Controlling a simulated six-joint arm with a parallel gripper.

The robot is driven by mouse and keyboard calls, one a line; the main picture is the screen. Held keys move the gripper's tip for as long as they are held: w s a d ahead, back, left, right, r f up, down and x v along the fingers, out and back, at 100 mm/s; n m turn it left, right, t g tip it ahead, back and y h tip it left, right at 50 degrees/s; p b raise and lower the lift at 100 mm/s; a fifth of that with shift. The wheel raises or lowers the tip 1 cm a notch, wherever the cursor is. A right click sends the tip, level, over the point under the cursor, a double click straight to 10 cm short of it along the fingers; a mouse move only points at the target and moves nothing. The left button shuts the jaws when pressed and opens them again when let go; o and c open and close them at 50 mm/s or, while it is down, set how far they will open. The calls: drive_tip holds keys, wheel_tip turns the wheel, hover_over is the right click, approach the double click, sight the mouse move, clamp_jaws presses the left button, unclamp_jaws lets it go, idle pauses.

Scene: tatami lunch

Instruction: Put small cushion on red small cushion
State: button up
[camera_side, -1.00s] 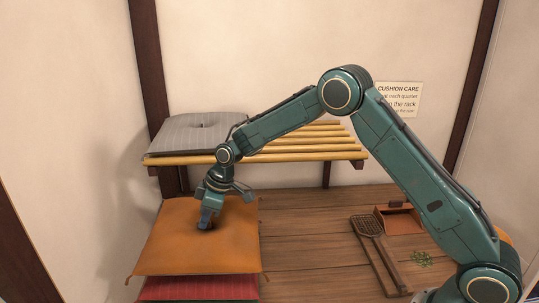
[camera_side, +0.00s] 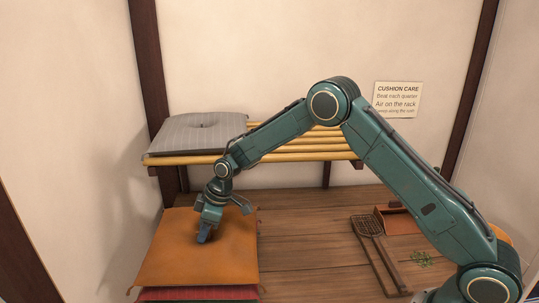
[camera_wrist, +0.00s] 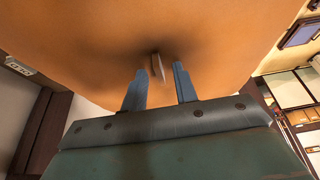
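An orange cushion (camera_side: 175,250) lies flat over the red cushion (camera_side: 200,295), which shows only as a strip along the front. I see no clear gap between them. My gripper (camera_side: 205,236) points down at the middle of the orange cushion. In the wrist view, my two fingers (camera_wrist: 158,85) stand apart, with a pale tab (camera_wrist: 157,66) on the orange cushion between and just beyond their tips. The fingers do not touch the tab. A grey striped cushion (camera_side: 200,135) with a dimple lies on the bamboo rack at the back left.
The yellow bamboo rack (camera_side: 320,143) stands behind my gripper. The floor between the cushions and beater is clear.

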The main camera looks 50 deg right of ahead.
drive_tip(key=shift+r, duration=0.15)
drive_tip(key=v, duration=1.2)
idle(0.7)
